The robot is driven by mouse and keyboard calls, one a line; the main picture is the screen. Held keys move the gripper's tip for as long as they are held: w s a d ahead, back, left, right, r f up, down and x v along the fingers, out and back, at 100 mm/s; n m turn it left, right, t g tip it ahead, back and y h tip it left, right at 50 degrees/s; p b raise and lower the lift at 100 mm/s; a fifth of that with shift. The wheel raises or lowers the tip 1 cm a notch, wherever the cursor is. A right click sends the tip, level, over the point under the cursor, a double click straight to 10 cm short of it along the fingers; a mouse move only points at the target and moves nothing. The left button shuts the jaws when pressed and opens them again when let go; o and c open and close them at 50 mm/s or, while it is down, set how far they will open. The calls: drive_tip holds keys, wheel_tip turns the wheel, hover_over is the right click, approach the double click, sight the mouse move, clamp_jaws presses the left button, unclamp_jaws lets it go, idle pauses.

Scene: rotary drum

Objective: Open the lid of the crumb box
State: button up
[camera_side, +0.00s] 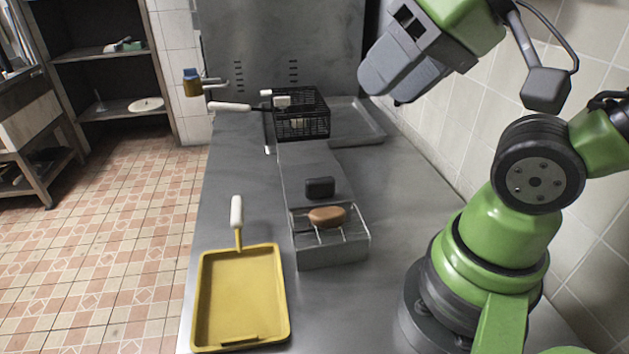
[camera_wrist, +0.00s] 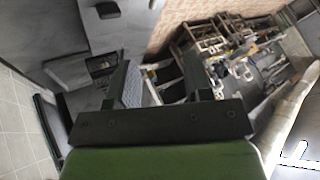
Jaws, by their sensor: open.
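A long steel box (camera_side: 331,256) stands on the steel counter, and I take it to be the crumb box. Its flat steel top (camera_side: 309,165) carries a black block-like handle (camera_side: 320,188). At its near end, thin wires cross an opening and a brown rounded piece (camera_side: 327,216) rests on them. My gripper (camera_side: 388,92) is high up, to the right of and above the box, touching nothing. In the wrist view its two fingers (camera_wrist: 158,82) are wide apart with nothing between them. A dark block (camera_wrist: 107,9), perhaps the handle, shows at that view's top edge.
A yellow pan (camera_side: 240,296) with a white handle lies left of the box. A black wire basket (camera_side: 301,118) with a white-tipped handle stands behind it, near a shallow steel tray (camera_side: 358,124). A tiled wall borders the right; the counter's left edge drops to the floor.

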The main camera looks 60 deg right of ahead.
drive_tip(key=w+d+f+n+g+h, duration=0.1)
drive_tip(key=w+d+n+g, duration=0.15)
drive_tip(key=w, duration=0.25)
drive_tip(key=n+g+h, duration=0.1)
drive_tip(key=n+g, duration=0.4)
drive_tip(key=n, duration=0.5)
hover_over(320, 179)
drive_tip(key=shift+t, duration=0.25)
wheel_tip(320, 179, down, 13)
drive_tip(key=shift+r, duration=0.2)
drive_tip(key=shift+f+n, duration=0.25)
drive_tip(key=shift+f, duration=0.45)
wheel_tip(320, 179, down, 9)
drive_tip(key=shift+f, duration=0.1)
